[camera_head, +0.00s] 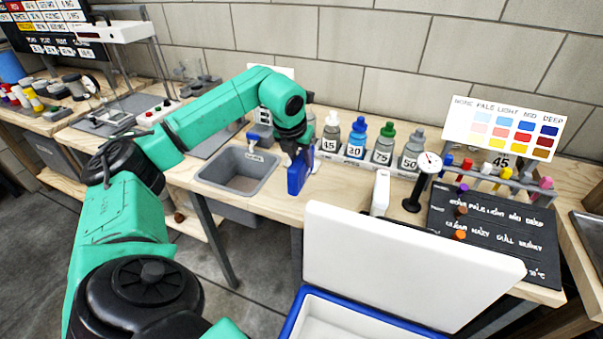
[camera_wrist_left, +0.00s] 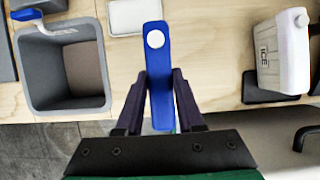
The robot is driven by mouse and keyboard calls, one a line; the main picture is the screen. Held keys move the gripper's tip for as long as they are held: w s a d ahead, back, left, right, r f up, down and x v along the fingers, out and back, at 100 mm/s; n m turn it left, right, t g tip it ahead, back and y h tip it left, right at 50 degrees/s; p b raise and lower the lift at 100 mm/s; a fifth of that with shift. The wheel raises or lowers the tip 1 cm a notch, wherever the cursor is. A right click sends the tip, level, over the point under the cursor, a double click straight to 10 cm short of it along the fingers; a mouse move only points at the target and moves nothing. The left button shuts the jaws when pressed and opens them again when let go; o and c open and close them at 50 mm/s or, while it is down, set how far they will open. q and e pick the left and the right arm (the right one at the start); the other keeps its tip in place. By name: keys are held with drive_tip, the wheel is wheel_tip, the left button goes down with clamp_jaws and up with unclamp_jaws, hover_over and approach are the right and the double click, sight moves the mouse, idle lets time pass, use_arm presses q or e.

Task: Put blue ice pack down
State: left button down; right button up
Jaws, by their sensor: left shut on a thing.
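The blue ice pack (camera_head: 299,172) is a flat blue slab with a round white cap, held upright. It also shows in the left wrist view (camera_wrist_left: 161,85). My left gripper (camera_head: 292,152) is shut on it, with one dark finger on each side in the left wrist view (camera_wrist_left: 160,100). The pack is over the wooden bench (camera_wrist_left: 215,60), just right of the grey sink bin. I cannot tell whether its lower end touches the bench. My right gripper is not in view.
The grey bin (camera_head: 238,170) is sunk into the bench. A white ICE pack (camera_head: 380,192) stands to the right. Numbered bottles (camera_head: 358,139) line the back. A dial gauge (camera_head: 429,163) and an open-lidded cooler (camera_head: 395,262) are farther right and in front. Some bare bench lies around the blue pack.

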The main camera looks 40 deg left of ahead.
use_arm(q)
wheel_tip(320, 180, down, 4)
drive_tip(key=shift+f, duration=0.2)
drive_tip(key=c, duration=0.5)
unclamp_jaws()
drive_tip(key=shift+r, duration=0.1)
drive_tip(key=v, duration=1.1)
drive_tip(key=shift+d+b, duration=0.1)
drive_tip(key=shift+b, duration=0.25)
drive_tip(key=shift+s+r, duration=0.25)
drive_tip(key=shift+r, duration=0.2)
